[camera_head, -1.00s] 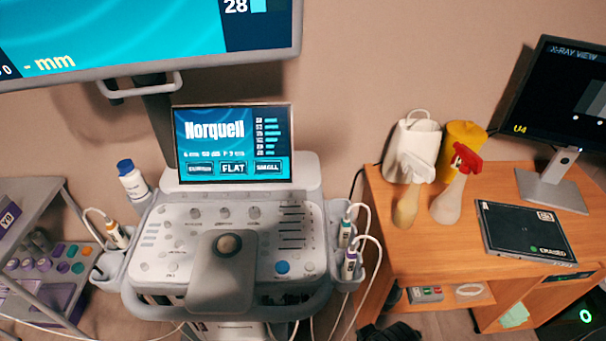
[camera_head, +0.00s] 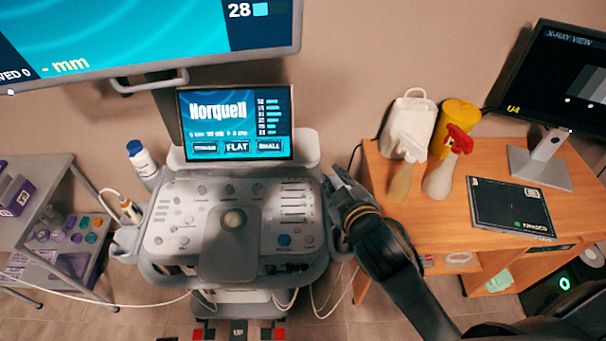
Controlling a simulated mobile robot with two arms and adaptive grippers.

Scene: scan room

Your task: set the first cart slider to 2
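The ultrasound cart's control panel (camera_head: 170,245) stands in the middle with knobs, buttons and a trackball. A column of several short horizontal sliders (camera_head: 293,202) sits at its upper right; their knob settings are too small to read. The cart screen (camera_head: 235,123) above shows "Norquell" and a list of several bars. My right gripper (camera_head: 334,180) is at the panel's right edge, to the right of the sliders and apart from them. Its fingers are dark and blurred, so their opening is unclear. My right arm hides the right-hand probe holders. My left gripper is out of view.
A large wall display (camera_head: 140,40) hangs above the cart. A wooden desk (camera_head: 400,225) at right holds spray bottles (camera_head: 441,175), a yellow container (camera_head: 457,116), a dark flat panel (camera_head: 511,207) and a monitor (camera_head: 560,80). A grey trolley (camera_head: 35,165) stands at left.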

